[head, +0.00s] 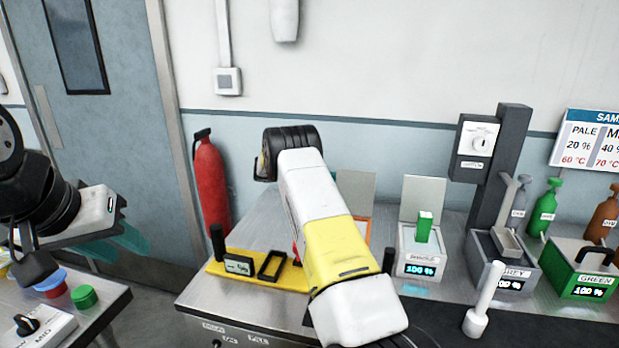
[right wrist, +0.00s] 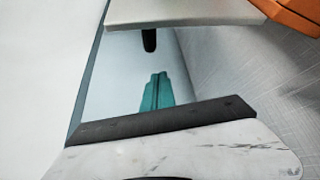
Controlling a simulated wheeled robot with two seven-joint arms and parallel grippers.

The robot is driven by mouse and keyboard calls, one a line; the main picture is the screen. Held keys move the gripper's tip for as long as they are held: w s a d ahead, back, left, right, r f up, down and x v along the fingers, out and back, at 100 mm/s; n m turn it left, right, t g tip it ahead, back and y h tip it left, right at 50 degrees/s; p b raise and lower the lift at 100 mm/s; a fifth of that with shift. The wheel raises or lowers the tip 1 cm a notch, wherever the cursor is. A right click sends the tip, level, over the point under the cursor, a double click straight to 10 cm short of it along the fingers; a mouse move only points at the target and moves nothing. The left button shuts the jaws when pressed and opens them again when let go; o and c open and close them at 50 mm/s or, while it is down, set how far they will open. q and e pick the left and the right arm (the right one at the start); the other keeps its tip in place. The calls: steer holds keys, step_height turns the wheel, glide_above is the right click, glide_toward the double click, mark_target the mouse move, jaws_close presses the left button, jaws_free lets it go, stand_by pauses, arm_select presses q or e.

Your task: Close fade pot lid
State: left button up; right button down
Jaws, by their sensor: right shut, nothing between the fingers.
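An orange pot (head: 366,224) shows partly behind my right arm, with a grey upright panel (head: 357,190), apparently its raised lid, at its back. No name on this pot is visible, so I cannot confirm it is the fade pot. The right wrist view shows an orange edge (right wrist: 292,14) beside a grey plate (right wrist: 185,12). My right gripper (right wrist: 156,88) is shut and empty, its teal fingers together below the plate; my arm hides it in the head view. My left gripper (head: 122,243), teal-fingered, is at the far left, away from the pots; its opening is unclear.
A white pot (head: 418,262) with a green block and raised panel stands right of the orange one. A grey pot (head: 510,282) and green pot (head: 575,285) stand further right. A yellow fixture (head: 225,270) lies left of my right arm. A white-handled tool (head: 482,300) stands in front.

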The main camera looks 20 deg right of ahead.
steer(key=shift+s+a+r, duration=0.2)
steer(key=shift+s+r, duration=0.1)
steer(key=shift+s, duration=0.25)
steer(key=shift+s+a+r, duration=0.2)
steer(key=shift+s+r, duration=0.05)
steer(key=shift+s, duration=0.3)
steer(key=shift+r, duration=0.1)
steer(key=s+a+f+m+h, duration=0.1)
steer(key=s+a+m+h, duration=0.1)
steer(key=s+a+m, duration=0.2)
steer(key=s+a+m+h, duration=0.3)
steer(key=s+a+m, duration=0.2)
steer(key=s, duration=0.6)
steer(key=shift+f, duration=0.35)
steer(key=shift+a, duration=0.15)
stand_by(0.5)
